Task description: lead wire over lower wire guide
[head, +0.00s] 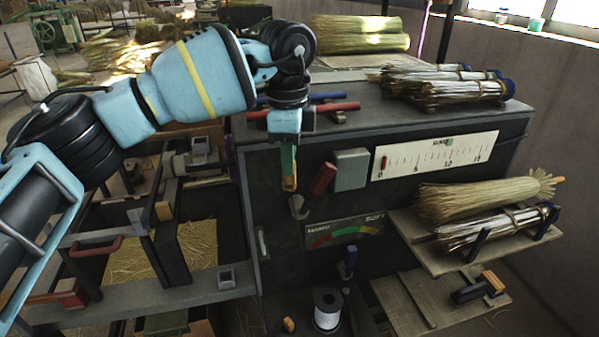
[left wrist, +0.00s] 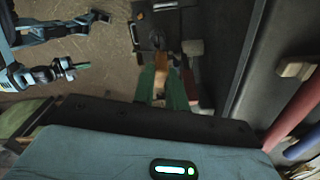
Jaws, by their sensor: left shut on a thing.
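My left gripper (head: 289,180) hangs fingers-down in front of the machine's dark front, just left of the red lever. Its green fingers (left wrist: 165,88) are shut on a small orange-tan piece, which shows between them in both views. I cannot make out the wire running from it. A spool of pale wire (head: 326,310) stands low on the machine's bottom shelf. A dark hooked guide (head: 298,208) sits just below the left fingertips, apart from them. I cannot tell which fitting is the lower guide. My right gripper, with a green tip (left wrist: 82,66), shows small in the left wrist view.
A red lever (head: 324,178) and grey box (head: 351,168) stick out right of the left gripper. A blue-topped peg (head: 350,262) stands above the spool. Red and blue bars (head: 335,107) lie on top. Side shelves (head: 425,240) hold broom bundles at right; a straw bin (head: 200,245) is at left.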

